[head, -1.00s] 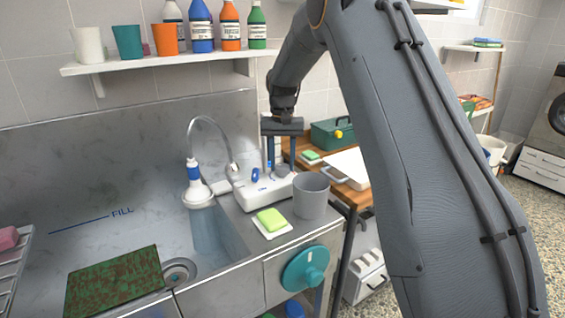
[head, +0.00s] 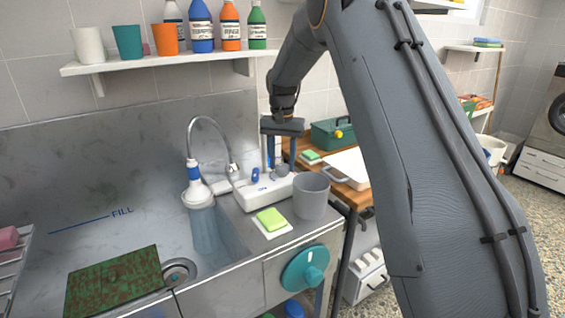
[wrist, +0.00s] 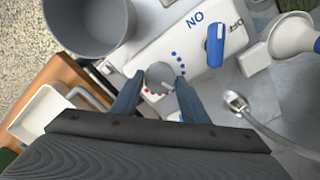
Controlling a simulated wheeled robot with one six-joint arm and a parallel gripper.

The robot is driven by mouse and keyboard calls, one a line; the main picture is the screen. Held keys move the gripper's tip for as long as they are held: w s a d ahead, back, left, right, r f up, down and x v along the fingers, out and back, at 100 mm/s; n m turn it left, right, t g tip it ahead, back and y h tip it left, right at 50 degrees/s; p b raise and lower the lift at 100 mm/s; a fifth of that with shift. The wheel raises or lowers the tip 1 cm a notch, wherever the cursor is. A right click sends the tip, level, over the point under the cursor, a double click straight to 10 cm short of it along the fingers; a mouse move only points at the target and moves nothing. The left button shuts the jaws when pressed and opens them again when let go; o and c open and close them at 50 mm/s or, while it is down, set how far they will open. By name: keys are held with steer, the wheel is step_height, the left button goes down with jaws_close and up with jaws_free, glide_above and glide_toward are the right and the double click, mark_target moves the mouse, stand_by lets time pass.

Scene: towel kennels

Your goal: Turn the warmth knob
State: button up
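The warmth knob is a round grey knob (wrist: 160,76) with a small light pointer mark. It sits on a white control box (head: 266,192), with blue dots on one side and red dots on the other. My gripper (wrist: 161,78) is over the box, with one finger on each side of the knob. The fingertips appear to be against its sides in the wrist view. In the head view my gripper (head: 276,168) points down at the box, and the fingers partly hide each other. A blue switch (wrist: 215,44) with ON/OFF lettering stands apart from the fingers.
A grey cup (head: 311,196) stands close to the box, with a green sponge (head: 270,219) on a white dish beside it. A curved faucet (head: 207,120) and white spray head (head: 197,190) are left of the box. The sink lies below.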

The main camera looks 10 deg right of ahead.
mark_target(283, 166)
steer(key=shift+o, duration=1.4)
steer(key=shift+r+b, duration=1.05)
steer(key=shift+r, duration=2.9)
